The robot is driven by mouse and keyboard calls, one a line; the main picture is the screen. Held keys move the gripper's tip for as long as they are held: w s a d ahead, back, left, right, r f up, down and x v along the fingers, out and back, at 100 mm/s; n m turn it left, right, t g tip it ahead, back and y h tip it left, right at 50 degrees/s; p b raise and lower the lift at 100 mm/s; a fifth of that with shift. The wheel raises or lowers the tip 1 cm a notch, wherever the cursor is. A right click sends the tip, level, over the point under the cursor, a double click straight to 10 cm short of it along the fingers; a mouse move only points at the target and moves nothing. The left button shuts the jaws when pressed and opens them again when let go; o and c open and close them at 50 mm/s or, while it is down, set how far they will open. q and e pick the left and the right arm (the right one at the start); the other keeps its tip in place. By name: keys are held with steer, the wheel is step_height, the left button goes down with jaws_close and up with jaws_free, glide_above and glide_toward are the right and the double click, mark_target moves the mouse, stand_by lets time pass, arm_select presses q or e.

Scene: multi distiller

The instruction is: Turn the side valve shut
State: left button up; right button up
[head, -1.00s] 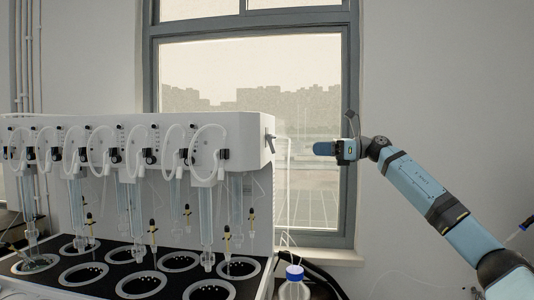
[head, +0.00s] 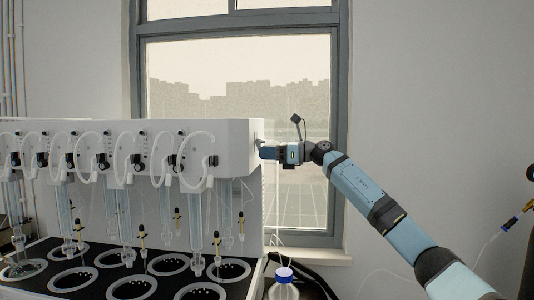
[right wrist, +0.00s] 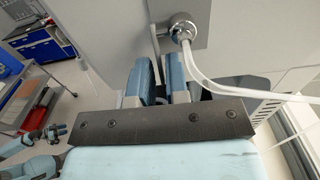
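The white distiller (head: 225,145) stands at the left, with the side valve (head: 260,143) on its right end face. In the right wrist view the valve is a round chrome fitting (right wrist: 183,28) with white tubes. My right gripper (head: 265,152) points left at that end face, very near the valve. In the right wrist view its two blue fingers (right wrist: 160,80) are a little apart, just below the fitting. A thin pale strip (right wrist: 155,42) runs down toward the gap; I cannot tell whether it is the valve's handle or lies between the fingers. My left gripper (right wrist: 56,131) seems to show small and unclear.
A blue-capped bottle (head: 284,284) stands below the valve. The window (head: 305,90) is behind my right arm. A cart (right wrist: 30,95) and blue cabinet (right wrist: 40,45) show in the right wrist view.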

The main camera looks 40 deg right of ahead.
arm_select(q)
steer(key=shift+d, duration=0.15)
arm_select(e)
jaws_close()
steer(key=shift+w+a+f+t+y+b, duration=0.15)
steer(key=shift+t+y+b, duration=0.3)
steer(key=shift+b, duration=0.8)
steer(key=shift+c, duration=0.4)
jaws_free()
arm_select(q)
steer(key=shift+w+f, duration=0.1)
steer(key=shift+f, duration=0.45)
arm_select(e)
steer(key=shift+o, duration=0.4)
arm_select(q)
steer(key=shift+f, duration=0.1)
arm_select(e)
steer(key=shift+f, duration=0.1)
